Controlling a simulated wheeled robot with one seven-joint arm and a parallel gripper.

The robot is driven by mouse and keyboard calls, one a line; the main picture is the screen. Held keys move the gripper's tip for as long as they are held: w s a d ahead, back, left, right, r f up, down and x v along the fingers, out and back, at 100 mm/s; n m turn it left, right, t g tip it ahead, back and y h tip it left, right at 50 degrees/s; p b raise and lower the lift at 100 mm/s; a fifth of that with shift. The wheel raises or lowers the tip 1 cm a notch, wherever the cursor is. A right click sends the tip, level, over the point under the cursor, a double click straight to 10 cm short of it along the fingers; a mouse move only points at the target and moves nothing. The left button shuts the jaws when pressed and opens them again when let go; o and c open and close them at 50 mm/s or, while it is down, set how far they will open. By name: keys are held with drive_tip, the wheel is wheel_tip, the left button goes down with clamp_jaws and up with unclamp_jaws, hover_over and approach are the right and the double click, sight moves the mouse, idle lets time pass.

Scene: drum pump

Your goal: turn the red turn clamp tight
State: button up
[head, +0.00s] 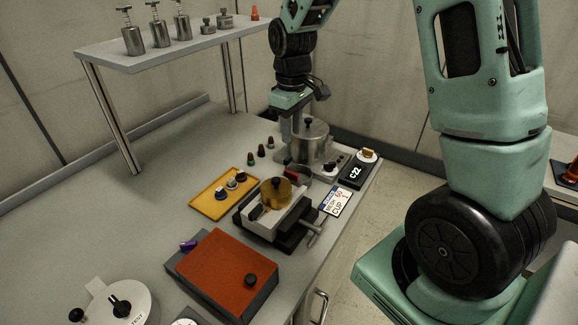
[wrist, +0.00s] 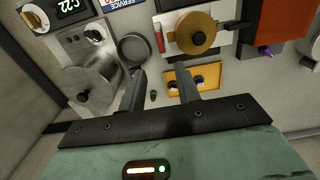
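A small red bar (head: 291,175), which looks like the red turn clamp, sits beside a round brass drum (head: 275,191) on a pale block. In the wrist view the red bar (wrist: 160,38) lies beyond my fingertips, left of the brass drum (wrist: 197,33). My gripper (head: 289,135) hangs above the back of the bench, next to a lidded metal pot (head: 310,143). In the wrist view my gripper (wrist: 161,78) has its fingers apart with nothing between them. The gripper is clear of the red bar. Its fingertips are partly hard to make out in the head view.
A yellow tray (head: 208,205) with knobs lies left of the drum, and an orange-topped box (head: 228,273) stands in front. Several small knobs stand behind the tray. A shelf (head: 160,44) with metal canisters is at back left.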

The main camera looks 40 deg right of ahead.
sight(292, 172)
wheel_tip(292, 172, down, 13)
drive_tip(key=shift+r+p, duration=0.15)
drive_tip(key=shift+p, duration=0.8)
clamp_jaws()
